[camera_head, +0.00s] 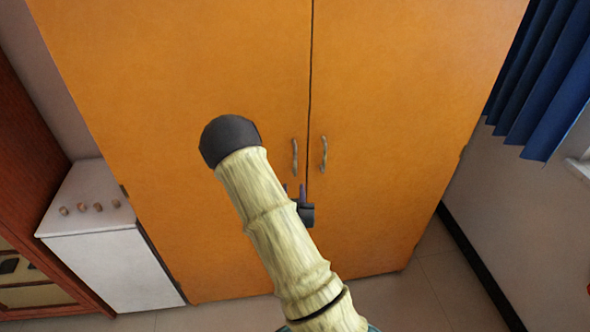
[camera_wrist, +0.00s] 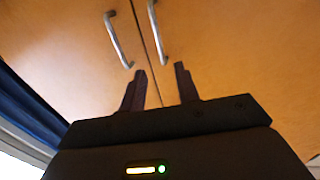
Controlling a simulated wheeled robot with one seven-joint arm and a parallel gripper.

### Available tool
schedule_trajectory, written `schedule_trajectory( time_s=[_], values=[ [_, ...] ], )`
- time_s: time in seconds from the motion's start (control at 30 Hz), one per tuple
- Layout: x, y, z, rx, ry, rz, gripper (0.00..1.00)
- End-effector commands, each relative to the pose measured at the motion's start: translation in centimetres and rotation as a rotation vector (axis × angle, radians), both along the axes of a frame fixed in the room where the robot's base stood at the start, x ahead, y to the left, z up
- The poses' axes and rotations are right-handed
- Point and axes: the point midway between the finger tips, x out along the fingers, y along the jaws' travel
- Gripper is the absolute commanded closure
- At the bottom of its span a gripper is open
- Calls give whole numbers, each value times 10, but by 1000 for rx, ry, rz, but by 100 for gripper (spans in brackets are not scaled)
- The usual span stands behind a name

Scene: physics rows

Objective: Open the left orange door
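The left orange door (camera_head: 180,80) is shut, flush with the right orange door (camera_head: 410,80) along a thin dark seam. The left door's metal bar handle (camera_head: 295,156) is upright beside the seam. The right door's matching handle (camera_head: 324,153) is just across it. My gripper (camera_head: 294,190) is in front of the doors, just below the left handle in the head view. In the wrist view my gripper (camera_wrist: 160,70) has its two dark fingers apart with nothing between them. Both handles show beyond the fingertips there; the left door's handle (camera_wrist: 157,32) appears on the right. Neither handle is between the fingers.
A low white cabinet (camera_head: 105,265) with several small knobs stands left of the orange cupboard. A red-brown wooden piece (camera_head: 25,170) is at the far left. Blue curtains (camera_head: 545,80) hang at the right. Tiled floor (camera_head: 435,265) shows at the lower right.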

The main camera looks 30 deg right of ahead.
Motion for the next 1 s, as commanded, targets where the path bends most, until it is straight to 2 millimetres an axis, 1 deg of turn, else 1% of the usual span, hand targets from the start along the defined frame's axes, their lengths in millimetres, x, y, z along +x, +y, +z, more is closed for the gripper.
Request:
schedule_trajectory(
  time_s=[0.03, 0.3, 0.67, 0.73, 1.0],
  values=[
    [1, -1, -4, 1, -3, 0, 68],
    [7, -5, -4, 0, -1, 2, 68],
    [32, -18, -3, 1, -2, 1, 68],
    [41, -23, 2, -1, 0, 0, 68],
    [76, -41, 3, -1, 2, 0, 68]
  ],
)
